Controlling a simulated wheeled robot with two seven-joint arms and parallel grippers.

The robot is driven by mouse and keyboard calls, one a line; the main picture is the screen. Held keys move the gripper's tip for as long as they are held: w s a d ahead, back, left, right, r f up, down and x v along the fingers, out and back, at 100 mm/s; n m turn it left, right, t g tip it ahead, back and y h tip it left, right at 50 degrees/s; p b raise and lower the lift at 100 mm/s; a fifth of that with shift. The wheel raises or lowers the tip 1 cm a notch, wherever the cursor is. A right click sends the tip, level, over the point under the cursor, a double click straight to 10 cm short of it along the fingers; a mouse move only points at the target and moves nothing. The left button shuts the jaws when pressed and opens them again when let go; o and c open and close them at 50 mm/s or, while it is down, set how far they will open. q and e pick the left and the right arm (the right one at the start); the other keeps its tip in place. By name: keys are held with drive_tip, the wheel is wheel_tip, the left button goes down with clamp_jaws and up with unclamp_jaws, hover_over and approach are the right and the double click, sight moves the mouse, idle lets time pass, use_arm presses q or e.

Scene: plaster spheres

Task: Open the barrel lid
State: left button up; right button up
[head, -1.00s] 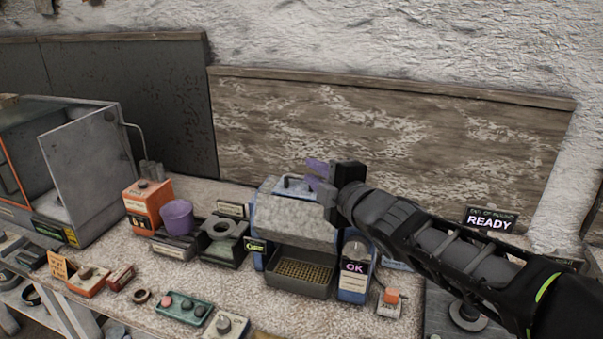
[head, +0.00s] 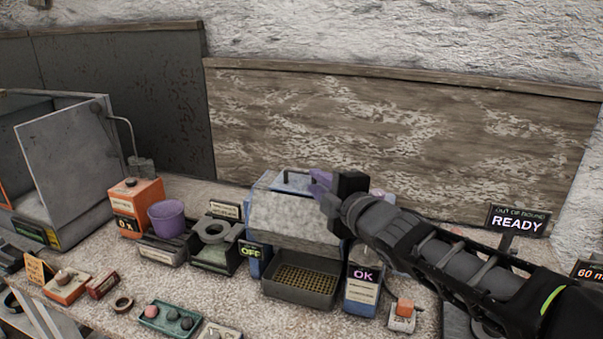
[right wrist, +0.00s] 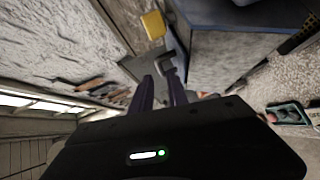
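The barrel machine stands in the middle of the bench, with a speckled grey barrel lid (head: 292,216) between blue side housings. A dark bar handle (head: 287,174) shows on top of it. My right gripper (head: 318,184) is at the right end of the top, close to the handle; I cannot tell whether it touches. In the right wrist view its two purple fingers (right wrist: 160,92) stand apart with a gap between them and nothing clearly held. A blue housing (right wrist: 235,50) shows beyond them. My left gripper is not in view.
A mesh-bottomed tray (head: 302,283) sits below the barrel. An OK box (head: 362,290) stands at its right, and a grey ring fixture (head: 215,240) and purple cup (head: 167,218) at its left. A READY sign (head: 517,220) stands right. A wooden panel (head: 400,130) backs the bench.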

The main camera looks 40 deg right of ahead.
sight(303, 173)
drive_tip(key=shift+x, duration=3.95)
clamp_jaws()
